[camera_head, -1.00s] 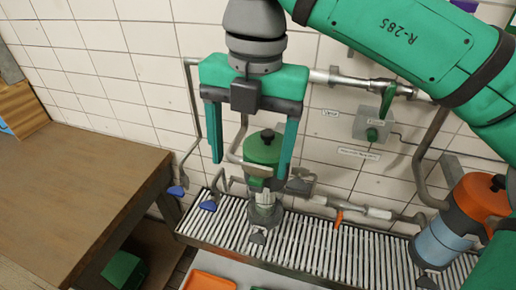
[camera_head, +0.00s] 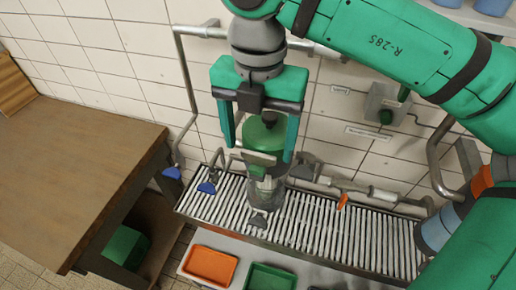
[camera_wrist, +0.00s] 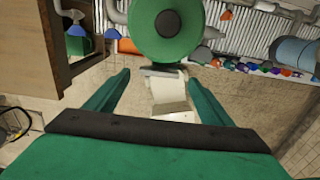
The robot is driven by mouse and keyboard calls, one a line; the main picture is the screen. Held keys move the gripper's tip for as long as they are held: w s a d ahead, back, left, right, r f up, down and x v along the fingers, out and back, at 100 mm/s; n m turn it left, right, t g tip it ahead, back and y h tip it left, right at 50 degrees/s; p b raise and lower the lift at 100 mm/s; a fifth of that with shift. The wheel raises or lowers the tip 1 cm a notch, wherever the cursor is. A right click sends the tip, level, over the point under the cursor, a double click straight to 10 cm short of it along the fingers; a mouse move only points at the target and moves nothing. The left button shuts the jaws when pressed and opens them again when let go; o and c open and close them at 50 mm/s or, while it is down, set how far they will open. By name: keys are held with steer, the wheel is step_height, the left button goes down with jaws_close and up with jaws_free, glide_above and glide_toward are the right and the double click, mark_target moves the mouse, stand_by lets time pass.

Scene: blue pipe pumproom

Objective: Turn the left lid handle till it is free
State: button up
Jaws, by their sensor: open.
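The left canister (camera_head: 266,190) stands upright on the slatted grate, with a clear lower body. Its round green lid (camera_head: 262,132) also shows in the wrist view (camera_wrist: 150,48), with a black knob (camera_wrist: 168,23) on top. A pale lever-like handle (camera_wrist: 168,92) sticks out from the lid's near side, toward my palm. My gripper (camera_head: 259,154) is open and points down over the canister, one finger on each side in the head view. In the wrist view the handle lies between the fingers (camera_wrist: 158,80), with gaps on both sides and nothing held.
A wooden table (camera_head: 75,165) stands at left. The slatted grate (camera_head: 320,232) carries pipes, including blue-handled valves (camera_head: 207,188) and an orange lever (camera_head: 342,202). Orange (camera_head: 210,265) and green (camera_head: 270,278) trays lie in front. A second canister (camera_head: 440,228) at right is partly behind my arm.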

mark_target(259, 155)
steer(key=shift+w+f, duration=0.1)
steer(key=shift+f, duration=1.55)
steer(key=c, duration=1)
steer(key=shift+n, duration=1.6)
steer(key=shift+c, duration=0.2)
steer(key=o, duration=1)
steer(key=shift+o, duration=0.2)
step_height(259, 155, up, 11)
